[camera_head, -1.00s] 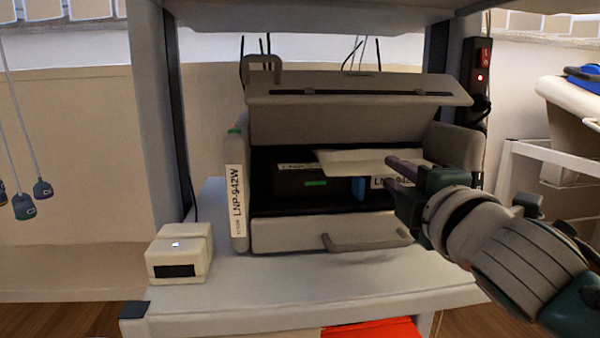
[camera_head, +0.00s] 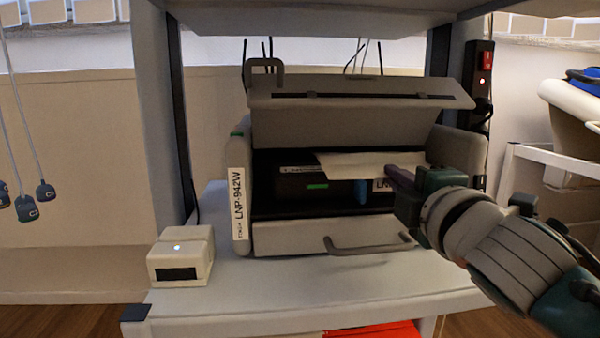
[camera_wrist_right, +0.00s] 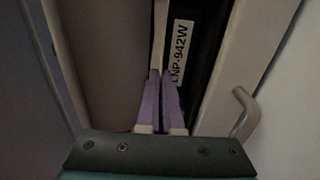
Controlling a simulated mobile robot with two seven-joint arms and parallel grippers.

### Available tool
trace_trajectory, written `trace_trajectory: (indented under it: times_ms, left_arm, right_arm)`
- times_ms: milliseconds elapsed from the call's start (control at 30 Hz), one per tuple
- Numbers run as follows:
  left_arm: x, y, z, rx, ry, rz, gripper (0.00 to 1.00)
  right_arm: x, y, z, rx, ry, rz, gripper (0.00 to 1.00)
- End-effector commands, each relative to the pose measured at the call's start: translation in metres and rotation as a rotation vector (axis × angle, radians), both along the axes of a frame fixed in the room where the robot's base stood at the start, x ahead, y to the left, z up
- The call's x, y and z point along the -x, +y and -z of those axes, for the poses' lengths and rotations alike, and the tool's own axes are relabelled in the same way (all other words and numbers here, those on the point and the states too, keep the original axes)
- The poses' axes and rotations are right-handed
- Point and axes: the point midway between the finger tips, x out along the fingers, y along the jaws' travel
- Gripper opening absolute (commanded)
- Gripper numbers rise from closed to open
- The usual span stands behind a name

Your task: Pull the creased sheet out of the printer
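The printer (camera_head: 290,237) stands on a shelf with its lid (camera_head: 350,118) raised and its front flap, with a curved handle, at the bottom of the opening. My right gripper (camera_head: 391,172) reaches in from the right. Its purple fingers are closed together at the sheet's right edge. In the right wrist view the sheet (camera_wrist_right: 160,35) shows edge-on as a thin strip running between the fingertips (camera_wrist_right: 161,76). My left gripper is out of view.
A small white box (camera_head: 181,256) with a lit lamp stands left of the printer. A power strip (camera_head: 479,90) with a red switch hangs on the right post. The handle (camera_head: 370,246) juts forward below my right gripper. The shelf front is clear.

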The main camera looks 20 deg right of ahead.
Motion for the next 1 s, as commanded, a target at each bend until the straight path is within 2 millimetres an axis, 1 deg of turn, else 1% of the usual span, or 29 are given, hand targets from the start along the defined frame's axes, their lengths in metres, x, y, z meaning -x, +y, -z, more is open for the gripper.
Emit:
trace_trajectory:
  times_ms: [467,600,800,867,1000]
  left_arm:
    - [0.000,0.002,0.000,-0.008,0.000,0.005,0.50]
    - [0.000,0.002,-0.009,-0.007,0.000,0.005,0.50]
    - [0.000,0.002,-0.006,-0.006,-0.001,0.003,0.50]
    - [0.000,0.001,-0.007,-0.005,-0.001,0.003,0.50]
    - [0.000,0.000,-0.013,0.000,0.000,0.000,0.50]
  right_arm:
    - [0.000,0.000,0.000,0.000,0.001,0.000,0.00]
    - [0.000,0.000,-0.007,0.000,0.001,0.000,0.00]
    - [0.000,0.000,-0.004,0.000,0.000,0.000,0.00]
    - [0.002,0.001,-0.004,0.000,0.001,0.000,0.00]
    - [0.013,0.003,-0.005,-0.001,0.002,0.000,0.00]
